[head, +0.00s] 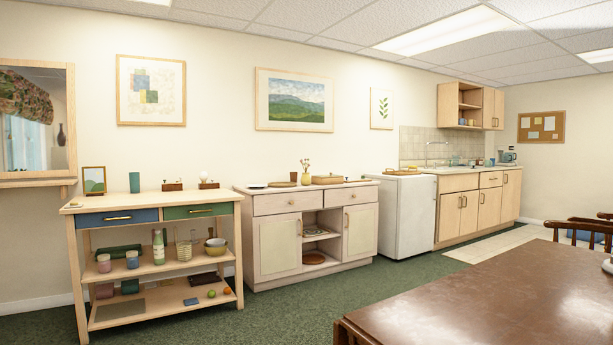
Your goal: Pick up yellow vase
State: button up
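A small yellow vase (305,179) with a few stems in it stands upright on top of the pale wooden sideboard (276,206), against the wall. A flat round brown item (282,184) lies to its left and a tan box-like tray (327,180) sits to its right. The vase is far from the camera and small in the head view. My gripper is not in view.
A shelved wooden table (152,271) holding jars and bowls stands left of the sideboard. A white fridge (408,215) stands to its right. A brown table (500,290) fills the right foreground. Green carpet (290,310) is open before the sideboard.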

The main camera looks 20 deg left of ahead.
aim_at(305, 179)
jog(key=i+j+u, duration=0.45)
jog(key=j, duration=0.3)
jog(key=i+j+u, duration=0.45)
jog(key=i+j, duration=0.15)
jog(key=i+j+u, duration=0.4)
jog(key=i, duration=0.35)
jog(key=i+l+z, duration=0.15)
jog(key=i+z, duration=0.2)
jog(key=i, duration=0.2)
jog(key=i+z, duration=0.35)
jog(key=i, duration=0.25)
jog(key=i+j+z, duration=0.25)
jog(key=i+z, duration=0.15)
jog(key=i, duration=0.15)
jog(key=i+l, duration=0.1)
jog(key=i, duration=0.55)
jog(key=i+l, duration=0.15)
jog(key=i, duration=0.45)
jog(key=i+l+u, duration=0.1)
jog(key=i, duration=0.55)
